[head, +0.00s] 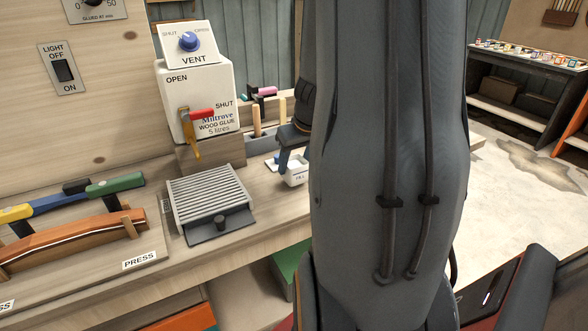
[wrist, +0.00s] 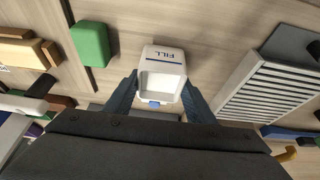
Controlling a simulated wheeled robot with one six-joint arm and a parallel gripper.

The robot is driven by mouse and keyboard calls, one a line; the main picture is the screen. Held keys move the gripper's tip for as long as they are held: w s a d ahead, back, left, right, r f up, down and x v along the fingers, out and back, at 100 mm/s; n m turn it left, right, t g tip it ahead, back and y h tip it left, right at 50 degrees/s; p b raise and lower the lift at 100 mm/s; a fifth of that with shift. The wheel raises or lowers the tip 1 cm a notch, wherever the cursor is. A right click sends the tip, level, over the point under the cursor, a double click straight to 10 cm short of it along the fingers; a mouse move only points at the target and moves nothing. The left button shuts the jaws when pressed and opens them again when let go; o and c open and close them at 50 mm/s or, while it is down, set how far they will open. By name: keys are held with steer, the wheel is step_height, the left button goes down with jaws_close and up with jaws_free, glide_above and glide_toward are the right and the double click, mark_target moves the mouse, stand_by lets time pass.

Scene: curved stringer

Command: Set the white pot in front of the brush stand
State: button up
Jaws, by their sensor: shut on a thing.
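The white pot (head: 296,177) is a small square open cup with a blue band and FILL lettering. In the wrist view the pot (wrist: 163,58) sits between the two blue-grey fingers of my gripper (wrist: 161,82), which is shut on it. In the head view my gripper (head: 288,160) reaches down to the pot over the bench; I cannot tell whether its base touches the bench. The brush stand (head: 262,142), a grey block with upright wooden handles, is behind and left of the pot. My arm hides the bench to the right.
The white wood glue box (head: 200,100) with its red-handled tap stands left of the stand. A ribbed grey tray (head: 210,200) lies in front of it. A green block (wrist: 90,44) is near the pot in the wrist view. Clamps (head: 75,200) lie far left.

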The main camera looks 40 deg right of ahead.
steer(key=shift+f, duration=0.75)
steer(key=shift+f+b, duration=0.2)
steer(key=shift+b, duration=0.2)
steer(key=o, duration=1.2)
steer(key=shift+r, duration=0.15)
steer(key=shift+s+r+p, duration=0.1)
steer(key=shift+r+p, duration=0.15)
steer(key=shift+p, duration=0.15)
steer(key=v, duration=1.2)
steer(key=s+a+f+n+g, duration=0.1)
steer(key=a+f, duration=0.2)
steer(key=a, duration=0.6)
steer(key=s+a+f+g, duration=0.1)
steer(key=s+a+f, duration=0.1)
steer(key=a, duration=0.7)
steer(key=s+a+f+n+g+y, duration=0.1)
steer(key=s+a+f+g, duration=0.1)
steer(key=a+f, duration=0.3)
steer(key=a, duration=0.4)
steer(key=shift+a+n, duration=0.25)
steer(key=shift+n, duration=0.05)
